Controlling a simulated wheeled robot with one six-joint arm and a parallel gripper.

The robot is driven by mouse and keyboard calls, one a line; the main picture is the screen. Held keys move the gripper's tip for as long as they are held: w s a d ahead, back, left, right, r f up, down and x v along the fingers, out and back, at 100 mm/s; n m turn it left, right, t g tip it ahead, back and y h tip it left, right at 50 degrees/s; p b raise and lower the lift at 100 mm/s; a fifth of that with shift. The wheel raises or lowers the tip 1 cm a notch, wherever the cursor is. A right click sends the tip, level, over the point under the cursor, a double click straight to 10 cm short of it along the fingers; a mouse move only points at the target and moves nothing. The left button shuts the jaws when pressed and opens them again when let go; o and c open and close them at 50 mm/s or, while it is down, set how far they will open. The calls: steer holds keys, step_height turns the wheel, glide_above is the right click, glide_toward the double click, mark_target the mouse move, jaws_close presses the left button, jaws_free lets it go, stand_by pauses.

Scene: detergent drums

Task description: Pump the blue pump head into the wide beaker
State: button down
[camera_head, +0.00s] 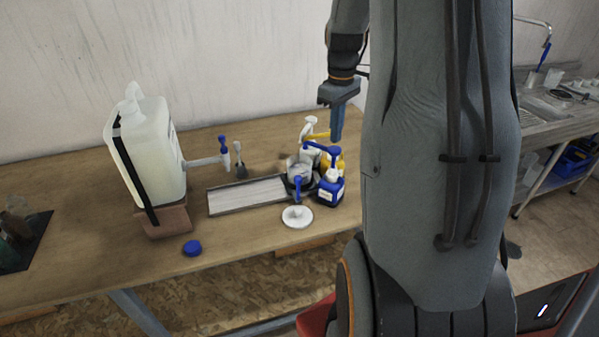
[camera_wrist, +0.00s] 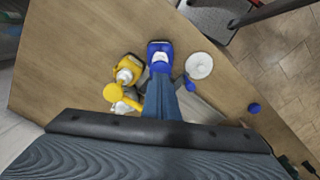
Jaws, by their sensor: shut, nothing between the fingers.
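The blue pump head (camera_head: 322,148) tops a blue bottle with a white label (camera_head: 330,188) near the table's right end. In the wrist view the blue bottle (camera_wrist: 160,48) lies just beyond my fingertips. The wide clear beaker (camera_head: 299,171) stands just left of the bottle in the head view, partly hidden by the pumps. In the wrist view I cannot make it out behind my fingers. My gripper (camera_head: 336,138) points down above and behind the bottles, its fingers together and empty. The fingers show in the wrist view (camera_wrist: 160,98); I cannot tell whether they touch the pump.
A yellow pump bottle (camera_wrist: 128,68) stands beside the blue one. A white disc (camera_head: 297,217) and a flat grey tray (camera_head: 245,196) lie nearby. A large white canister (camera_head: 150,155) with a tap stands left; a blue cap (camera_head: 192,248) lies at the front.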

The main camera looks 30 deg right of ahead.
steer(key=shift+r, duration=2.45)
steer(key=s+a+f+m+b, duration=0.1)
steer(key=s+a+f+b, duration=0.2)
steer(key=a, duration=0.6)
steer(key=s+a+f+m+t+b, duration=0.1)
steer(key=s+a+f+b, duration=0.2)
steer(key=a+f, duration=0.5)
steer(key=s+a+f+m+b, duration=0.1)
steer(key=s+a+f+b, duration=0.2)
steer(key=a, duration=0.8)
step_height(320, 180, down, 3)
steer(key=shift+s+a+f+b, duration=0.15)
steer(key=shift+a+b, duration=0.15)
steer(key=shift+b, duration=0.75)
